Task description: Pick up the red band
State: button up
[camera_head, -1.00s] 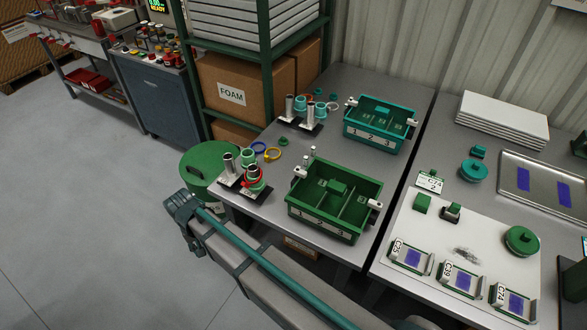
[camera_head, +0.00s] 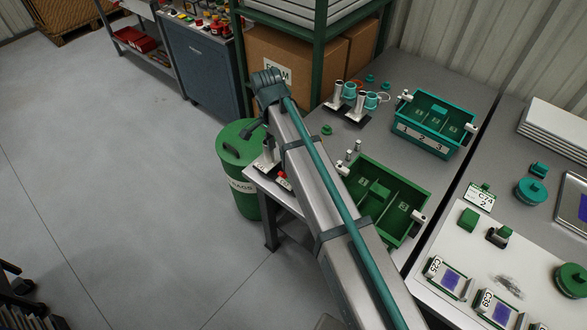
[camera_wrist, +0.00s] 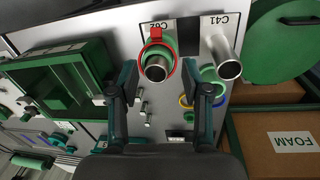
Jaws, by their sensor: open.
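The red band (camera_wrist: 156,33) is a thin ring with a square red tab. In the wrist view it loops around a metal post and green ring on the stand marked C62 (camera_wrist: 164,21). My gripper (camera_wrist: 160,72) is open, its two dark fingers at left and right of the band and nearer the camera. Nothing is held between them. I cannot tell the gap in depth. In the head view my arm covers most of the stand, and only a bit of the red band (camera_head: 282,177) shows.
A second post, marked C41 (camera_wrist: 228,68), stands close to the right. The green divided bin (camera_head: 408,190) is beside the stand. A green drum (camera_head: 238,150) stands at the table's corner.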

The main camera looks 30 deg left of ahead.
jog(key=shift+s+d+f+p, duration=0.1)
jog(key=shift+d+f+p, duration=0.4)
jog(key=shift+f, duration=1.25)
jog(key=shift+s+d+f+p, duration=0.15)
jog(key=shift+f+p, duration=0.6)
jog(key=shift+f, duration=1.05)
jog(key=shift+s+d+f+p, duration=0.15)
jog(key=shift+f+p, duration=0.5)
jog(key=shift+f, duration=1.1)
grip_shut()
